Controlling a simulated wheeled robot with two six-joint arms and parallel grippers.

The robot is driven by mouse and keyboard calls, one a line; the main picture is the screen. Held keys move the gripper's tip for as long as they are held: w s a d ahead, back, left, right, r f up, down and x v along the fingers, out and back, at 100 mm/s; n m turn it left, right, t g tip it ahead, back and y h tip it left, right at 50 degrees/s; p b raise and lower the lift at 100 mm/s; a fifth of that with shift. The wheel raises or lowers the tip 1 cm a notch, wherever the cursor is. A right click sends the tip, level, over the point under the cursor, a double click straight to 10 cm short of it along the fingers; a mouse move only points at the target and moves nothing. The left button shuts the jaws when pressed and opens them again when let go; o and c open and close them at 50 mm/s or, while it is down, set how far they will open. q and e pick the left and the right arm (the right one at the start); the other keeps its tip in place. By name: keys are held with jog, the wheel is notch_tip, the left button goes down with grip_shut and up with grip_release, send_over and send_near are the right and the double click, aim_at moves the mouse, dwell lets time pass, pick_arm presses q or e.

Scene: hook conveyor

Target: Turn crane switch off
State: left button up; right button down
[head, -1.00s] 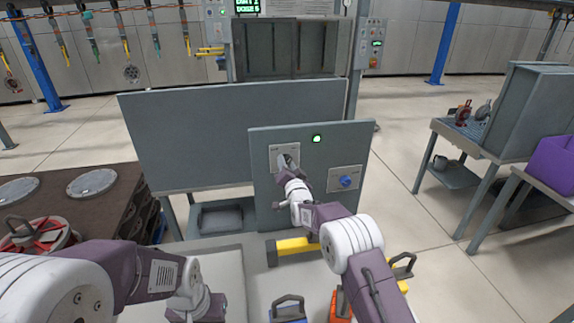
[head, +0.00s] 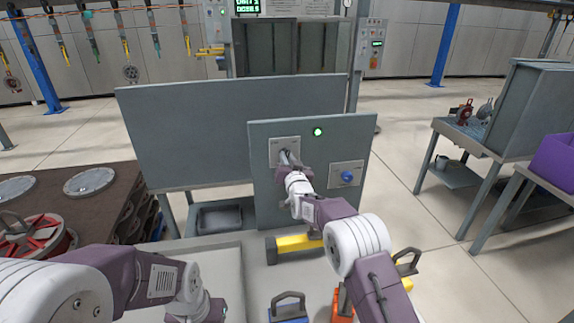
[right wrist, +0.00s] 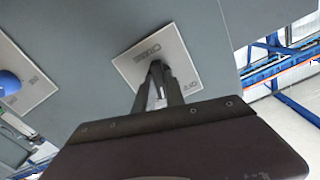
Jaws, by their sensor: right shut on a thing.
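The grey control panel (head: 345,222) stands in the middle of the head view. Its left plate (head: 273,143) carries the crane switch, mostly hidden by my right gripper (head: 287,157). In the right wrist view the switch plate (right wrist: 126,66) bears small lettering, and my right gripper (right wrist: 160,88) is shut on the switch's lever, which its fingers largely cover. A round green light (head: 318,132) is lit above and right of the switch. My left gripper (head: 203,309) is low in the head view, with its fingers not clearly seen.
A blue knob (head: 347,177) sits on the panel's right plate; it also shows in the right wrist view (right wrist: 8,84). A large grey board (head: 225,130) stands behind left. Blue-based (head: 289,308) and orange (head: 342,306) handled items lie below. A purple bin (head: 552,165) is at right.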

jog(key=n+b, duration=0.2)
jog(key=n, duration=0.9)
dwell(0.7)
jog(key=c, duration=1.4)
grip_release()
jog(key=shift+s, duration=0.15)
